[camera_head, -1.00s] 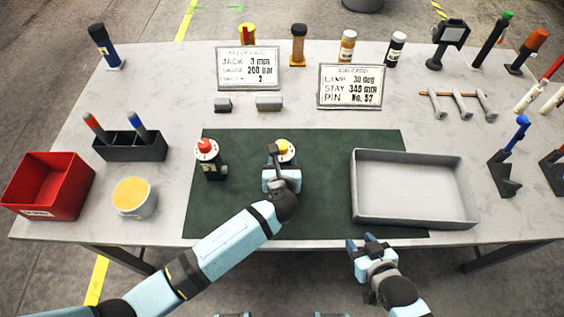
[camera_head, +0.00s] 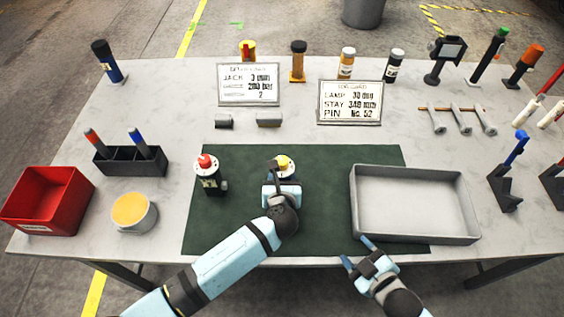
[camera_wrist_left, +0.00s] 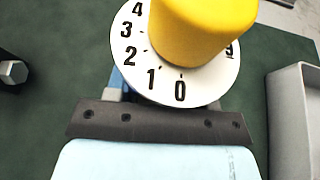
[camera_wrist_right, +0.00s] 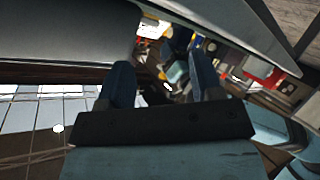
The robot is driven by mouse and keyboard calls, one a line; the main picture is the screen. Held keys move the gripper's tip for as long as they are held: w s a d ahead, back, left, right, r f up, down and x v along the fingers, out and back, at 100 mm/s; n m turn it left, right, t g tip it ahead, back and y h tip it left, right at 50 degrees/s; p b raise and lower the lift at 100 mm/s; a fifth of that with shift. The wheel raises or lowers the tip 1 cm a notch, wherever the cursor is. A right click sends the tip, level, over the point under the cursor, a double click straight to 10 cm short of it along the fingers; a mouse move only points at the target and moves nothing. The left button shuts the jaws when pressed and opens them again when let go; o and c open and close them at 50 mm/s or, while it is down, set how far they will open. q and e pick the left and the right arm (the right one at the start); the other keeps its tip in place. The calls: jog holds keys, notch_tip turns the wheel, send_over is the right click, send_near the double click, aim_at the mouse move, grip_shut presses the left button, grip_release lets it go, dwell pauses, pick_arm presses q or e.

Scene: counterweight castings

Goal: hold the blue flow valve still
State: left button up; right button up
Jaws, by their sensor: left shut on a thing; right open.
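A valve with a yellow knob (camera_head: 282,161) and a white dial stands upright on the green mat. My left gripper (camera_head: 279,180) is shut on it from the front. The left wrist view shows the yellow knob close up over the numbered dial (camera_wrist_left: 180,88), with 0 and 1 nearest the gripper. The valve's body is mostly hidden, so I cannot tell its colour. A second valve, with a red knob (camera_head: 206,161) and a black body, stands to its left, apart from the gripper. My right gripper (camera_head: 358,254) is open and empty at the table's front edge, below the grey tray.
The grey tray (camera_head: 415,238) on the right is empty. A red bin (camera_head: 70,205), a round yellow-topped tub (camera_head: 134,212) and a black pen holder (camera_head: 130,162) stand on the left. Two sign cards (camera_head: 349,102) stand behind the mat. The mat (camera_head: 335,205) is clear between valve and tray.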

jog(key=w+a+r+n+g+y, duration=0.7)
jog(key=w+a+r+y, duration=0.65)
jog(key=a+r, duration=0.3)
jog(key=g, duration=0.6)
send_near(282, 161)
jog(key=a, duration=0.3)
jog(key=shift+h, duration=0.45)
jog(key=shift+s+a+r, duration=0.1)
jog(key=shift+a, duration=1.65)
jog(key=shift+a+r, duration=0.15)
jog(key=shift+a, duration=1.6)
jog(key=shift+c, duration=0.4)
jog(key=shift+n, duration=0.3)
jog(key=c, duration=0.9)
